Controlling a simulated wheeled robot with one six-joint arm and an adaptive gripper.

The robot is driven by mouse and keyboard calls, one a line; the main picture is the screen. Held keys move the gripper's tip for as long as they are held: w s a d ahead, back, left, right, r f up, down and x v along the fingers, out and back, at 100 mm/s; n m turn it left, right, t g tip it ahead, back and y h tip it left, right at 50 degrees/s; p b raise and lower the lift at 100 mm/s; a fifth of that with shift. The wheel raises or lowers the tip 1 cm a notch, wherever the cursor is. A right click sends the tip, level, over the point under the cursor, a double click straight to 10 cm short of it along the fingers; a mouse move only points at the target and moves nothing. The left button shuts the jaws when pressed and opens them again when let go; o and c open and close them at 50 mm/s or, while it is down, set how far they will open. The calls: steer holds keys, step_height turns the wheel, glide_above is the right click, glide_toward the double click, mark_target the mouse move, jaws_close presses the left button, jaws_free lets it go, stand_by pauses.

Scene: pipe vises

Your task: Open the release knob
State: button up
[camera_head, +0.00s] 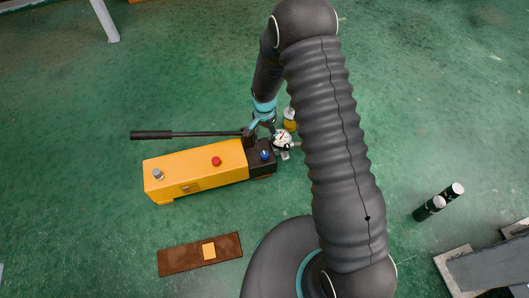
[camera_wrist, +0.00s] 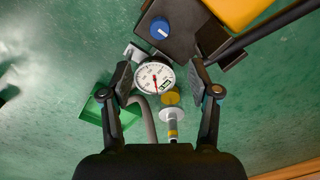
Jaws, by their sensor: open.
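A yellow hand pump (camera_head: 195,172) with a black end block (camera_head: 258,164) lies on the green floor. A small round blue knob (camera_head: 264,155) sits on that block; in the wrist view the blue knob (camera_wrist: 160,27) is at the top centre, beyond my fingertips. A red knob (camera_head: 216,161) and a silver knob (camera_head: 158,174) are on the yellow body. Which knob is the release knob is not marked. My gripper (camera_wrist: 161,68) is open and empty. Its fingers appear either side of a white dial gauge (camera_wrist: 154,77), with no visible grip. In the head view it is partly hidden near the block.
A long black lever (camera_head: 165,135) runs left behind the pump. A grey hose (camera_wrist: 146,118) and a yellow-and-white fitting (camera_wrist: 171,115) are near the gauge. Floor left of the pump is clear.

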mark_target(265, 153)
step_height(265, 153, down, 13)
steer(key=shift+f, duration=0.1)
stand_by(0.4)
steer(key=c, duration=1.1)
